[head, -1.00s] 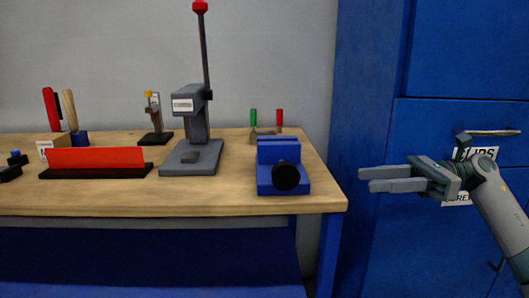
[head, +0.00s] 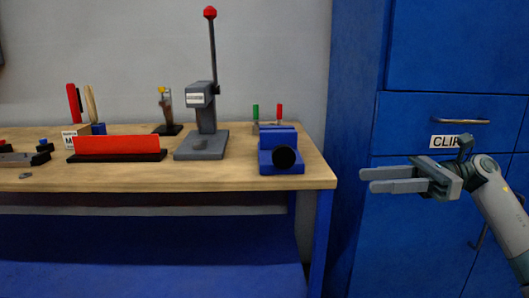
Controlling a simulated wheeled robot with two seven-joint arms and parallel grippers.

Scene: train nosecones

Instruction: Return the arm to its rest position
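My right gripper (head: 393,180) shows at the right of the head view, its arm coming in from the lower right. Its two fingers point left with a narrow gap between them, and nothing is held. It hangs in the air in front of the blue cabinet (head: 418,235), right of the workbench (head: 250,183) and apart from it. My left gripper does not show.
On the bench stand a blue vise (head: 279,157), a grey lever press (head: 203,145), a red block on a black base (head: 116,145) and several tools. The cabinet has a drawer labelled CLIPS (head: 445,142) behind my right gripper.

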